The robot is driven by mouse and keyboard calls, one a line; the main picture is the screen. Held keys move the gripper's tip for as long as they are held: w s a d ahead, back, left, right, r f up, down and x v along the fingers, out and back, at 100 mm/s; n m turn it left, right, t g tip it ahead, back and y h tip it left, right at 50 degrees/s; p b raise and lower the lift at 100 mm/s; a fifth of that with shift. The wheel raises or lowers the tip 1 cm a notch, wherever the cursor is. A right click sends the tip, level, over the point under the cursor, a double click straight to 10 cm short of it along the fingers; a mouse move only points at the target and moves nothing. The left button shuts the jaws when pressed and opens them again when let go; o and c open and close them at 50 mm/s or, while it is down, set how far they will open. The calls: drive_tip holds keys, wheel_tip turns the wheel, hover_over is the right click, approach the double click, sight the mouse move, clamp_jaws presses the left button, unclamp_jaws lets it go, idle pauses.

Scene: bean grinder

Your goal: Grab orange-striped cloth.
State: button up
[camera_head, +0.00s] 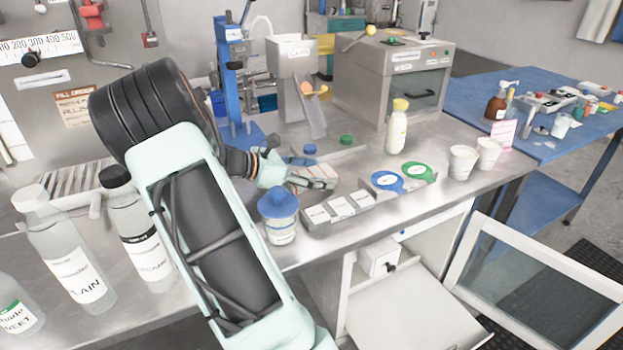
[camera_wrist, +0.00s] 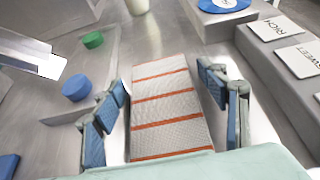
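The orange-striped cloth (camera_wrist: 165,100) is pale grey with several orange stripes. It lies flat on the metal counter in the wrist view, running away from me between my fingers. My gripper (camera_wrist: 165,103) has blue-padded fingers and is open, one finger on each side of the cloth. A narrow gap shows on the left side; the right finger is close to the cloth's edge. I cannot tell how high the fingers are above the counter. In the head view the cloth (camera_head: 322,172) shows small beyond my gripper (camera_head: 300,179), partly hidden by it.
A grey block with labelled tiles (camera_wrist: 290,60) stands close on the right. A tray with blue (camera_wrist: 76,88) and green (camera_wrist: 93,40) caps lies left. A blue-lidded jar (camera_head: 280,222) stands near the counter's front edge. A yellow-capped bottle (camera_head: 396,130) is farther back.

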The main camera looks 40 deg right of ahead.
drive_tip(key=c, duration=1)
